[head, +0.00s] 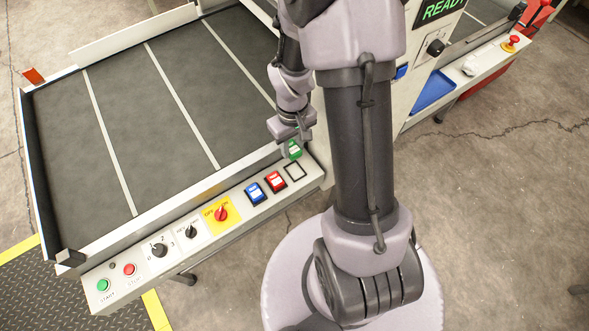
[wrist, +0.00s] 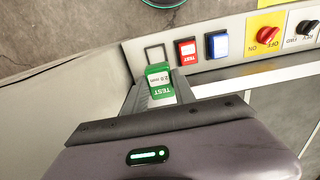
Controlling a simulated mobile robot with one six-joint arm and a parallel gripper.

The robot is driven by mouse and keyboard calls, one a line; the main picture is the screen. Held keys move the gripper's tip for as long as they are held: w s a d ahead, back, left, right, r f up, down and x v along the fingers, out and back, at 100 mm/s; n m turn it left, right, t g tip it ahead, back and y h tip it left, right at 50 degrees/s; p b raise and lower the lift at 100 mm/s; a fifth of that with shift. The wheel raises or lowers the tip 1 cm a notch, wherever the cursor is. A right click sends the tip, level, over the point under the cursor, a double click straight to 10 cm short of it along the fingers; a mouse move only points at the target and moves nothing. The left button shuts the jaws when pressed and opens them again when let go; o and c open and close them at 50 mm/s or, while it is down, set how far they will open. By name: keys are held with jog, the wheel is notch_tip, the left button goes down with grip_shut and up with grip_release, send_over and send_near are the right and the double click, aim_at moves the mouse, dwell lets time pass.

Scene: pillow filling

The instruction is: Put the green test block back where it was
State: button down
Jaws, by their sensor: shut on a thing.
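The green test block (wrist: 159,83) has a white label reading TEST. My gripper (head: 289,148) is shut on it, and in the wrist view the block sits at the end of the fingers. In the head view the green block (head: 295,150) shows just below the fingers, close to the panel's right end. An empty black-outlined square (head: 295,171) is on the white panel beside the red block; it also shows in the wrist view (wrist: 155,53). The block is beside this outline, not over it. I cannot tell whether the block touches any surface.
A red block (head: 275,181) and a blue block (head: 254,193) sit in a row left of the empty square. A yellow plate with a red knob (head: 221,213) and several buttons follow. The dark conveyor belt (head: 130,120) lies behind the panel.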

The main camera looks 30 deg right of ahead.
aim_at(295, 172)
jog(key=f+b, duration=0.1)
jog(key=f, duration=0.2)
jog(key=f+b, duration=0.2)
jog(key=f, duration=0.2)
jog(key=f+b, duration=0.2)
jog(key=f, duration=0.2)
jog(key=shift+s+d, duration=0.25)
jog(key=shift+r, duration=0.25)
jog(key=shift+f, duration=0.15)
jog(key=c, duration=1)
grip_release()
